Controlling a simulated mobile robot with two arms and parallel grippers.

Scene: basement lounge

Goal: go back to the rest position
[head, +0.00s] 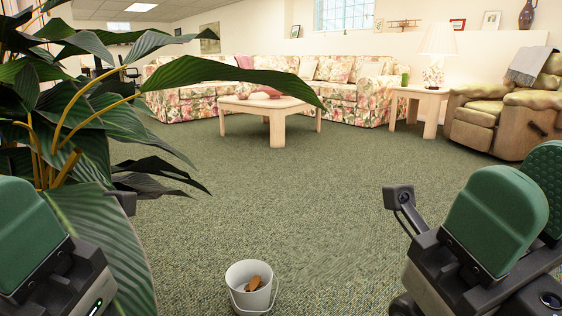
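My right gripper (528,190) is at the lower right, raised close to the camera. Its two green-padded fingers stand apart, with the dotted face of the farther one showing, and I see nothing between them. My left gripper (25,235) is at the lower left edge. Only one green pad and part of its dark body show; the rest is cut off by the frame, so its opening is hidden. A white bucket (238,299) with a wire handle stands on the carpet between the grippers, apart from both. A brown object (254,284) lies in it.
A large leafy plant (85,120) fills the left side, close to my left gripper. Green carpet (300,190) is clear ahead. Farther off are a coffee table (270,106), a floral sofa (190,108), a side table (432,100) with a lamp, and an armchair (500,117).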

